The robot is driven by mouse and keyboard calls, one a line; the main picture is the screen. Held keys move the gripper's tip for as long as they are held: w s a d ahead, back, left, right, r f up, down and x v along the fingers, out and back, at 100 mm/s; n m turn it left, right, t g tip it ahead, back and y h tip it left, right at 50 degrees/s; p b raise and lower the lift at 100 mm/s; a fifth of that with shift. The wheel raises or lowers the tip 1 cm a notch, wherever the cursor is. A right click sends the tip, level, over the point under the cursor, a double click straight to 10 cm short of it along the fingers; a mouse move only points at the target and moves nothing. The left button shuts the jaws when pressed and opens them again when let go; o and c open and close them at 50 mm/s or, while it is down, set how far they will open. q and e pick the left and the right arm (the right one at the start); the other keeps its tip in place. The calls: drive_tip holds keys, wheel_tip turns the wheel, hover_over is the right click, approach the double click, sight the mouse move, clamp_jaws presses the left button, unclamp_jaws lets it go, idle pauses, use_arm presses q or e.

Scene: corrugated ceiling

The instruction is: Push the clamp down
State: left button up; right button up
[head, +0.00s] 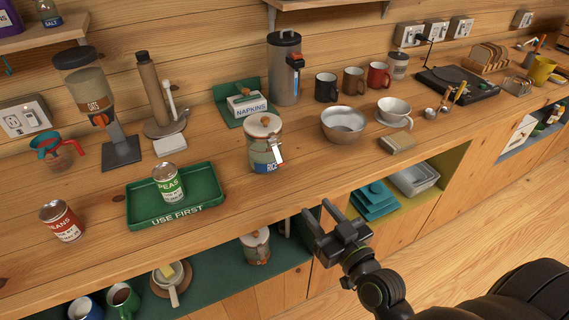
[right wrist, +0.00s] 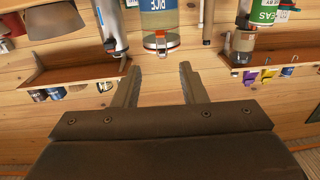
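The rice jar (head: 262,135) stands on the wooden counter, a clear jar with a pale lid and a blue label. Its clamp (head: 277,151) is a light lever on the jar's front right side, sticking outward. In the right wrist view, which looks upside down, the jar (right wrist: 158,18) and its reddish clamp (right wrist: 161,44) show beyond the fingers. My right gripper (head: 318,211) is open and empty, in front of the counter edge and below and right of the jar, apart from it. The fingers (right wrist: 158,75) are spread in the right wrist view. My left gripper is not in view.
A green tray (head: 205,211) with a peas can (head: 168,183) is to the left. Another jar (head: 256,246) sits on the shelf below. Counter directly before the rice jar is clear.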

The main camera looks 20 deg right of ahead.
drive_tip(key=p, duration=0.5)
approach(278, 155)
drive_tip(key=w, duration=0.2)
drive_tip(key=w+f, duration=0.1)
drive_tip(key=w, duration=0.1)
drive_tip(key=shift+a+f, duration=0.1)
drive_tip(key=shift+a, duration=0.15)
drive_tip(key=shift+w+f, duration=0.1)
drive_tip(key=shift+w, duration=0.6)
